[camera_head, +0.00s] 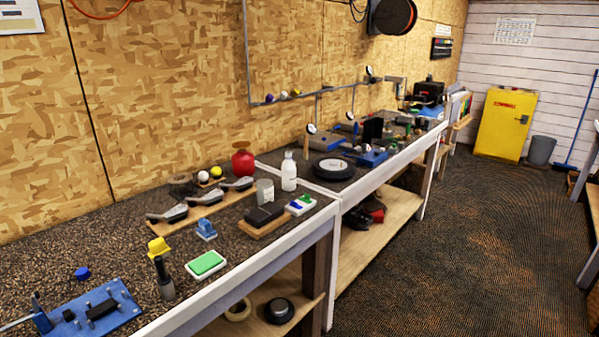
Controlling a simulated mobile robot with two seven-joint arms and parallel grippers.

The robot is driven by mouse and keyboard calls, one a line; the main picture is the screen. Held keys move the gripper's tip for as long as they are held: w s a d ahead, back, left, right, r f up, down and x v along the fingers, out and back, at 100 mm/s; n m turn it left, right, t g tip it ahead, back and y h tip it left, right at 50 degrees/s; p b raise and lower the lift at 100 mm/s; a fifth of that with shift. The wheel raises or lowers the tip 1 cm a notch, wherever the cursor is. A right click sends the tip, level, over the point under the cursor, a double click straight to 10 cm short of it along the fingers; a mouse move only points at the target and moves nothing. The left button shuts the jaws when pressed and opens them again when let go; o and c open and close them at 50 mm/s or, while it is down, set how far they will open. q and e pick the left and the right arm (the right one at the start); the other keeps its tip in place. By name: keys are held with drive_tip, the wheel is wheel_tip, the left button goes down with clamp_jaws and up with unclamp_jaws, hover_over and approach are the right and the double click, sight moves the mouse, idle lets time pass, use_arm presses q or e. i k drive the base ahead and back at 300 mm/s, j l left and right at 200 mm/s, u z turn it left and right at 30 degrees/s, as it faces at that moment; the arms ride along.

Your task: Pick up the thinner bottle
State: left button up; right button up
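A slim white bottle (289,172) with a pale cap stands upright on the dark speckled workbench (115,225), near the end of its front section. A wider, squat red container (243,162) stands behind it to the left, near the wall. The white one looks the thinner of the two. A grey can (265,191) stands just in front and to the left of the white bottle. Neither of my grippers shows in the head view.
Club heads on a wooden board (205,205), a dark block on wood (264,218), a white-and-green box (301,204), a green pad (206,264) and a blue fixture (95,312) occupy the bench. A round black dial (333,168) lies behind right. The floor (470,240) at right is clear.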

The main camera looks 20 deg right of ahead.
sight(290, 177)
drive_tip(key=i+l, duration=0.15)
drive_tip(key=l, duration=0.3)
drive_tip(key=i+l, duration=0.2)
drive_tip(key=l, duration=0.25)
drive_tip(key=i+l, duration=0.15)
drive_tip(key=l, duration=0.3)
drive_tip(key=i+l, duration=0.15)
drive_tip(key=l, duration=0.3)
drive_tip(key=i+l, duration=0.2)
drive_tip(key=l, duration=0.3)
drive_tip(key=i+l, duration=0.15)
drive_tip(key=l, duration=0.3)
drive_tip(key=i+l, duration=0.15)
drive_tip(key=l, duration=0.3)
drive_tip(key=i+l, duration=0.15)
drive_tip(key=l, duration=0.3)
